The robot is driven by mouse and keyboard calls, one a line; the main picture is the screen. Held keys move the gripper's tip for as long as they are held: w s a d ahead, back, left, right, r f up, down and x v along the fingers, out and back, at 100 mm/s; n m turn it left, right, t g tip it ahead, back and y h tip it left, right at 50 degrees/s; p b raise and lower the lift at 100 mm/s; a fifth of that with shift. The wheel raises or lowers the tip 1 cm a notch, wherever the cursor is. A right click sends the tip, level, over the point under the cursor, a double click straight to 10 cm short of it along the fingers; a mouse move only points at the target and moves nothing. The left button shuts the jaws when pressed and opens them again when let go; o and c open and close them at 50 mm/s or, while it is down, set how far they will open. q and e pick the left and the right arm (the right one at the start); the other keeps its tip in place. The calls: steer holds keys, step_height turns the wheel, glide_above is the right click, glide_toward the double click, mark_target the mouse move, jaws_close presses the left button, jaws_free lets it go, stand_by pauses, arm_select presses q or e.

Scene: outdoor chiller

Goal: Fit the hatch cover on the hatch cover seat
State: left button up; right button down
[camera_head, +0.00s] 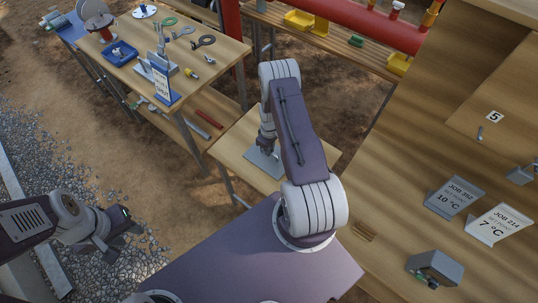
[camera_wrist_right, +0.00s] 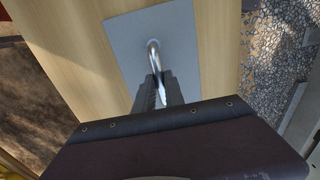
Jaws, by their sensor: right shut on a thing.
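The hatch cover is a flat grey plate (camera_head: 262,162) at the small wooden table in the middle of the head view. The plate also shows in the right wrist view (camera_wrist_right: 180,55), with a shiny metal handle (camera_wrist_right: 154,60) standing up from it. My right gripper (camera_head: 268,150) is over the plate, and in the wrist view its fingers (camera_wrist_right: 158,92) are closed on the handle. I cannot tell whether the plate rests on the wood or is just above it. My left gripper (camera_head: 122,232) is empty over the gravel, its fingers apart. I cannot make out the hatch cover seat for certain.
A tool bench (camera_head: 222,52) with a blue tray and tools stands at the back left. A large wooden surface at the right holds two job signs (camera_head: 454,197) (camera_head: 497,224) and a grey box (camera_head: 436,267). A red pipe (camera_head: 350,22) runs along the back.

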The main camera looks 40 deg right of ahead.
step_height(320, 180, up, 7)
steer(key=p, duration=0.4)
steer(key=shift+f, duration=0.1)
stand_by(1.6)
